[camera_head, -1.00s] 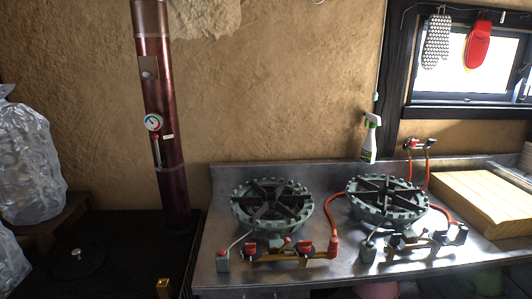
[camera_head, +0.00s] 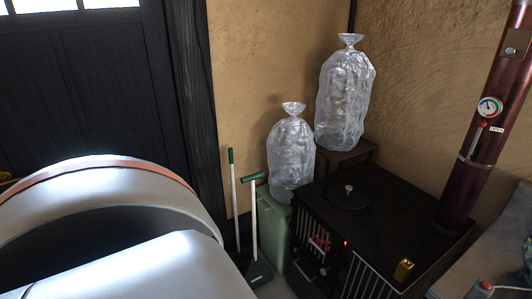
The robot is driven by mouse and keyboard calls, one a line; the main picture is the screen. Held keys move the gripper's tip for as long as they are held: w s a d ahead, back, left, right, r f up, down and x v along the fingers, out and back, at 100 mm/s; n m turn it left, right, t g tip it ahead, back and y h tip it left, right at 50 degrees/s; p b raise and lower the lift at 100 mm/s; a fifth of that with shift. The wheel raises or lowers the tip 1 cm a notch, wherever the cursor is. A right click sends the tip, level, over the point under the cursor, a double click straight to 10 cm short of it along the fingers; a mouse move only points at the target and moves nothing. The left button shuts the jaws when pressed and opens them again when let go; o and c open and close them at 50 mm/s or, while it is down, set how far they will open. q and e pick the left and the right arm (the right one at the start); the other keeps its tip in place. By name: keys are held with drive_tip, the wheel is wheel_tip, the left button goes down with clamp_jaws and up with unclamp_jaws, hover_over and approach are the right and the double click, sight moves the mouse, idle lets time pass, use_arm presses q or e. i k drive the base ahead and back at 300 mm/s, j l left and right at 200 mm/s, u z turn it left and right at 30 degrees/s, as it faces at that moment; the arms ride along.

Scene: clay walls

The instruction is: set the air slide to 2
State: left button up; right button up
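The black stove (camera_head: 395,212) stands at the lower right with its flue pipe (camera_head: 484,140) rising behind it. Its barred front is seen at a steep angle. A small red part (camera_head: 321,242) shows behind the front bars. A small brass-coloured block (camera_head: 403,270) sits at the stove's near right edge. I cannot make out an air slide or its numbers from here. The flue carries a round gauge (camera_head: 488,107) and a small "OPEN" label (camera_head: 497,129). Neither gripper is in view.
Two filled clear bags, one taller (camera_head: 345,95) and one lower (camera_head: 291,155), stand behind the stove. A green bin (camera_head: 272,222), broom and dustpan (camera_head: 256,240) stand to its left. A white part of my own body hides the lower left. A dark door (camera_head: 90,90) is behind.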

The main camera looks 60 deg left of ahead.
sight(301, 247)
drive_tip(key=u, duration=1.45)
